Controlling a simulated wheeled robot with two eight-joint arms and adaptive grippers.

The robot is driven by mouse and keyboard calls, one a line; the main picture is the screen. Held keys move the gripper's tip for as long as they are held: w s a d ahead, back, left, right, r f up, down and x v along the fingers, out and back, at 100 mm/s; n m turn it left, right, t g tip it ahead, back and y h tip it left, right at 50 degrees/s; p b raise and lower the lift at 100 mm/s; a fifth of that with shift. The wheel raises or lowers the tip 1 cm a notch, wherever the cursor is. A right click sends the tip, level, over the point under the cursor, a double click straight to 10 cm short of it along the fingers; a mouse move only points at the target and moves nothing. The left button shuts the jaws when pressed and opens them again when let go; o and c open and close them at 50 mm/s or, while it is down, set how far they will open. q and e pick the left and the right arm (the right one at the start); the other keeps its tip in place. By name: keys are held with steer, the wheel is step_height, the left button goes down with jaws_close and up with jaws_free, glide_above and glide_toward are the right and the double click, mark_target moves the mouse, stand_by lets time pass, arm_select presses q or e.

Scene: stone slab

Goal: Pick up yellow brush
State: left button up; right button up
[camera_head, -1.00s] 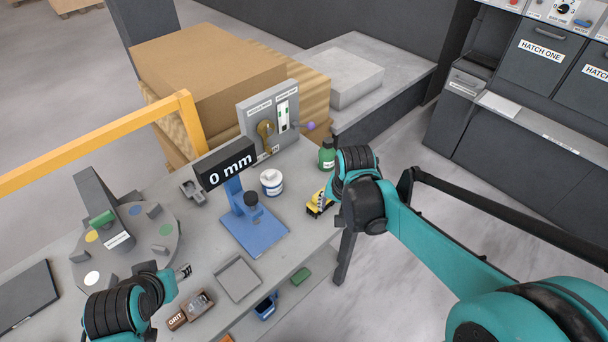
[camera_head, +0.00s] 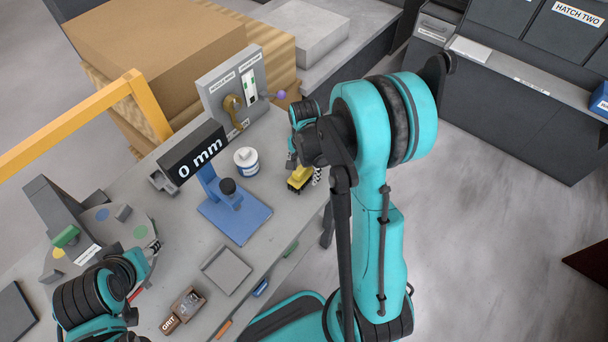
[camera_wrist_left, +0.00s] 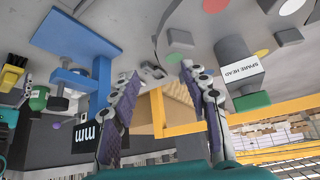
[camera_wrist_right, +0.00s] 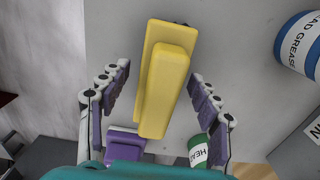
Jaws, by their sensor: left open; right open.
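The yellow brush (camera_head: 299,178) lies on the stone slab (camera_head: 265,195) near its right edge, just below my right wrist in the head view. In the right wrist view the brush (camera_wrist_right: 165,80) is a long stepped yellow block, lying between the spread fingers of my right gripper (camera_wrist_right: 160,72). The fingers are open on either side, with gaps; contact is not visible. My left gripper (camera_wrist_left: 160,72) is open and empty over the left part of the slab. The brush (camera_wrist_left: 12,75) also shows at the left edge of the left wrist view.
A grease tub (camera_head: 246,161) and a blue stand with a display (camera_head: 194,158) stand left of the brush. A green bottle (camera_wrist_right: 198,150) is close to my right fingers. A lever panel (camera_head: 235,90) stands behind. A grey tray (camera_head: 226,269) lies in front.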

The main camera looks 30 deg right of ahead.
steer(key=shift+f, duration=0.6)
steer(key=c, duration=1.4)
steer(key=shift+r, duration=0.15)
